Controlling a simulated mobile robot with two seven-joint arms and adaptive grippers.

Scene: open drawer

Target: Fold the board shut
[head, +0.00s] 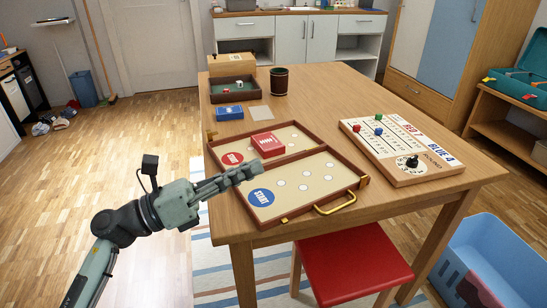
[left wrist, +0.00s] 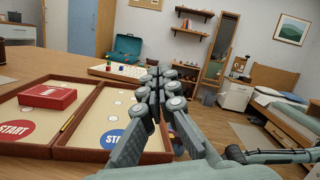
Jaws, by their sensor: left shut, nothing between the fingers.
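The folding game board (head: 317,187) lies open and flat on the table, with its hinge between two wood-framed halves. The near half has a blue START circle (head: 261,197) and a brass handle (head: 336,204) on its front edge. The far half has a red START circle (head: 232,159) and a red box (head: 268,144) resting on it. My left gripper (head: 248,174) is shut and empty, over the left end of the near half in the head view. In the left wrist view its fingers (left wrist: 163,85) hide part of the blue circle. Contact with the board cannot be told. My right gripper is not in view.
A scoreboard with pegs (head: 402,150) lies to the right on the table (head: 330,90). A dice tray (head: 233,89), a dark cup (head: 279,81) and a blue card box (head: 229,113) stand behind the board. A red stool (head: 352,262) and a blue bin (head: 490,262) are below.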

